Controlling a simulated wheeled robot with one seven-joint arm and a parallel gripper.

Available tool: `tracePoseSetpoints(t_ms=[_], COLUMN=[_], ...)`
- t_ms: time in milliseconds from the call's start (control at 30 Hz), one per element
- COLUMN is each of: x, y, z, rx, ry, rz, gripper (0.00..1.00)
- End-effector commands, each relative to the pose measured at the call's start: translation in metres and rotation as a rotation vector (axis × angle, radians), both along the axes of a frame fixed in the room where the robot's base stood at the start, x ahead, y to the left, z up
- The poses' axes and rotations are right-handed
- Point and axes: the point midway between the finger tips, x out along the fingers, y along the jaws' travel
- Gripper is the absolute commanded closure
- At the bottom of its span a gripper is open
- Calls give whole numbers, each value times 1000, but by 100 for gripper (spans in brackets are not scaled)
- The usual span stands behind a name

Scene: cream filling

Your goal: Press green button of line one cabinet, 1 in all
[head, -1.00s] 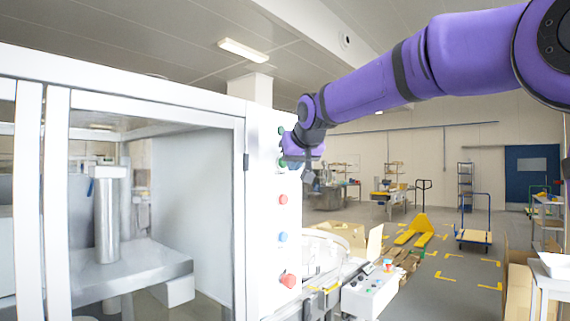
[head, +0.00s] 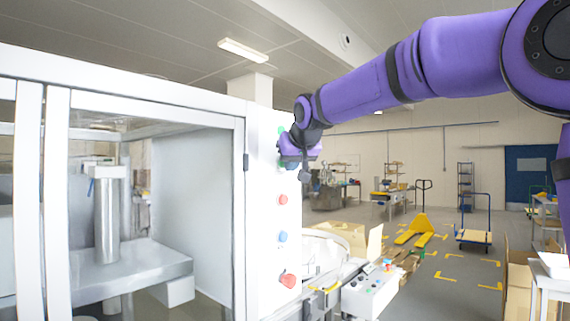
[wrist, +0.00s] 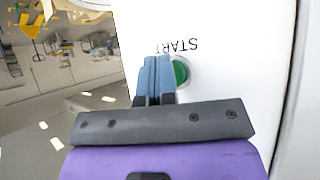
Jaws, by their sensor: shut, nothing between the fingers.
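The white cabinet (head: 262,240) stands at the left in the head view, with a column of buttons on its narrow panel. A green button (wrist: 181,72) beside upside-down START lettering (wrist: 178,46) shows in the wrist view. My gripper (wrist: 154,62) is shut and empty, its tips just left of this button in that picture and partly overlapping its edge; I cannot tell if they touch the panel. In the head view my gripper (head: 284,160) is at the panel's upper part and hides part of it. A bit of green (head: 281,131) shows above it.
Below my gripper on the panel are a red button (head: 282,199), a blue button (head: 282,236) and a larger red knob (head: 288,280). A white control box (head: 368,293) and cardboard stand right of the cabinet. A yellow pallet jack (head: 414,230) is farther back on open floor.

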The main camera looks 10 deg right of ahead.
Motion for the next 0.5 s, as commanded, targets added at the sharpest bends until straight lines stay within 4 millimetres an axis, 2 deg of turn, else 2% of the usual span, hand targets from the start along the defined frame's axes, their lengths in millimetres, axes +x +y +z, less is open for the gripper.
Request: tracePoseSetpoints(t_ms=[500], x=[-3], y=[-2], z=[0], rx=[-1], ry=[-1], rz=[1], gripper=[100])
